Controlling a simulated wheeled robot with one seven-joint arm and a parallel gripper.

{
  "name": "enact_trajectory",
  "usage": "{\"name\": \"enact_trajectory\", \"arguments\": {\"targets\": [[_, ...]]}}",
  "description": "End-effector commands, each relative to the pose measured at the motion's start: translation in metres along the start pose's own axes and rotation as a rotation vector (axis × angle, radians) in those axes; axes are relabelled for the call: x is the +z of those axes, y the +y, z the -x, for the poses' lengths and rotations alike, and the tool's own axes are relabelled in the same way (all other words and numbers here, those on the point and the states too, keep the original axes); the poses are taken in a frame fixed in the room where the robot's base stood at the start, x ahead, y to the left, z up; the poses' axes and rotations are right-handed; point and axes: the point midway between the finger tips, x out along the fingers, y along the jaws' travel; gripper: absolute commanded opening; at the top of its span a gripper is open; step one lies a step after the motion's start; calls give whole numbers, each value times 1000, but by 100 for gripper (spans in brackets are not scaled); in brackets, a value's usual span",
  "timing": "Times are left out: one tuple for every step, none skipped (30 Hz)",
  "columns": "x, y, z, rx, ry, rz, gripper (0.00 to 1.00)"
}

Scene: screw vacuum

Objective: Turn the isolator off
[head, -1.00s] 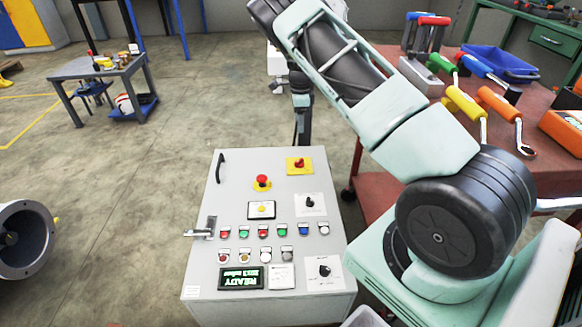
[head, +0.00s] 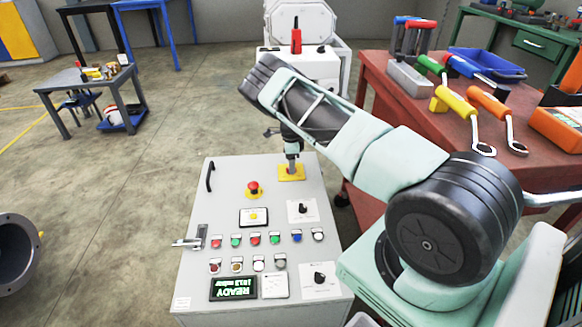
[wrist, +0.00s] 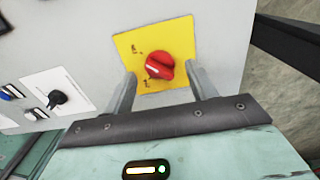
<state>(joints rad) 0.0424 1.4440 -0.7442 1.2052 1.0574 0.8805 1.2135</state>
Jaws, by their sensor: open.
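The isolator is a red rotary knob (wrist: 159,66) on a yellow plate (wrist: 130,44) at the upper right of the grey control panel (head: 225,205). In the head view the yellow plate (head: 284,174) shows, and my gripper hides most of the knob. My gripper (wrist: 163,78) is open, with one finger on each side of the red knob in the wrist view. The fingers appear apart from the knob; I cannot tell whether either touches it. The knob's grip points toward the lower left in the wrist view.
A red emergency button (head: 253,187), a black selector (head: 301,208) and rows of small buttons sit on the same panel. A red workbench (head: 430,125) with tools stands at the right. A white machine (head: 318,68) is behind the panel.

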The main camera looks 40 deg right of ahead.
Motion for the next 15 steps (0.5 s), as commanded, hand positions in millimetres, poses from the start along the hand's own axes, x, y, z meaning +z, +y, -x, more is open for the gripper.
{"name": "enact_trajectory", "arguments": {"targets": [[0, 0, -7, 1, 1, 1, 57], [0, 0, -9, 0, 1, 1, 57], [0, 0, -12, 0, 1, 1, 57], [0, 0, -14, 0, 1, 1, 57], [0, 0, -15, 1, 1, 0, 57], [0, 0, -16, 0, 0, 0, 57], [0, 0, -17, 0, 0, 0, 57], [0, 0, -17, 0, 0, 0, 57], [0, 0, -17, 0, 0, 0, 57], [0, 0, -17, 0, 0, 0, 57], [0, 0, -17, 0, -1, 0, 57], [0, 0, -17, 0, -1, 0, 57], [0, 0, -17, 0, 0, 0, 57], [0, 0, -17, 0, 0, 0, 57], [0, 0, -17, 0, 0, 0, 51]]}}
